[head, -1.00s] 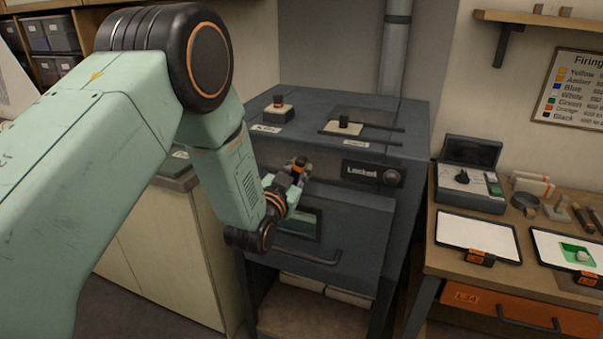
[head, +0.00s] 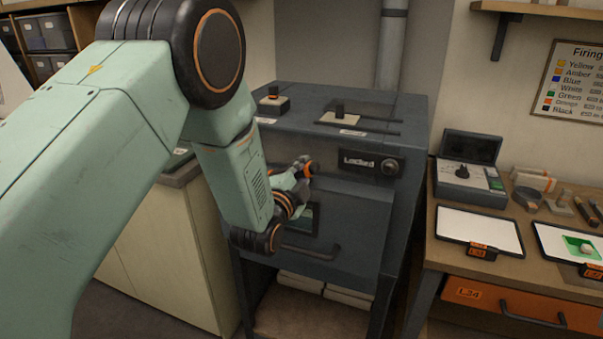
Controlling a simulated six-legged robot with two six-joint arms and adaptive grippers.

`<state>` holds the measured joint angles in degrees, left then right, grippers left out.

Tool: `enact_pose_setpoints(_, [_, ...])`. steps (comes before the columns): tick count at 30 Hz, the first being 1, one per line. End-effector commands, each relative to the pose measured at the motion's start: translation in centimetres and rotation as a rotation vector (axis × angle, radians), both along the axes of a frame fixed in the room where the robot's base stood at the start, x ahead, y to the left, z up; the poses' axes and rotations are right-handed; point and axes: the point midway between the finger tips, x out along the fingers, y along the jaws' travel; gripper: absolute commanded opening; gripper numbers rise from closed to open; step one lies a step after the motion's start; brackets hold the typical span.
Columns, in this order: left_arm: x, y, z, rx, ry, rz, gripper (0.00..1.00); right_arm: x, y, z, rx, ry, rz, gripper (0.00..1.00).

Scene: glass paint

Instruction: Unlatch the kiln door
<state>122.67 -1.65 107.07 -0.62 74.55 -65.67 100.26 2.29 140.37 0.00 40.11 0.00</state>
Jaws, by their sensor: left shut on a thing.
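The dark grey kiln (head: 345,215) stands in the middle of the head view. The kiln door below has a bar handle (head: 312,252) and a small window, partly hidden by my arm. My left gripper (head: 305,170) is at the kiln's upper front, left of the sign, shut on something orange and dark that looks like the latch. The fingers hide most of that part. My right gripper is not in view.
A cabinet (head: 160,255) stands left of the kiln. Two small knobs sit on the kiln's top.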

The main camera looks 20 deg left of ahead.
Motion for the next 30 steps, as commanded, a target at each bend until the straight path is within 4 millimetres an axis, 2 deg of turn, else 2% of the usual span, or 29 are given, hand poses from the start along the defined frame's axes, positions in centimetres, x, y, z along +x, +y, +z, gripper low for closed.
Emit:
enact_pose_setpoints(1, [-0.2,-0.1,-0.8,0.041,0.008,-0.002,0.0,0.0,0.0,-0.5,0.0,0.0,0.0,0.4])
enact_pose_setpoints(15, [-0.2,-0.5,-2.0,0.347,0.002,-0.003,0.0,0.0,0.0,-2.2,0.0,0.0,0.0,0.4])
enact_pose_setpoints(30, [-0.3,-0.5,-2.3,0.425,0.002,-0.005,0.0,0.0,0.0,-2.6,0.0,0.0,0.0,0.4])
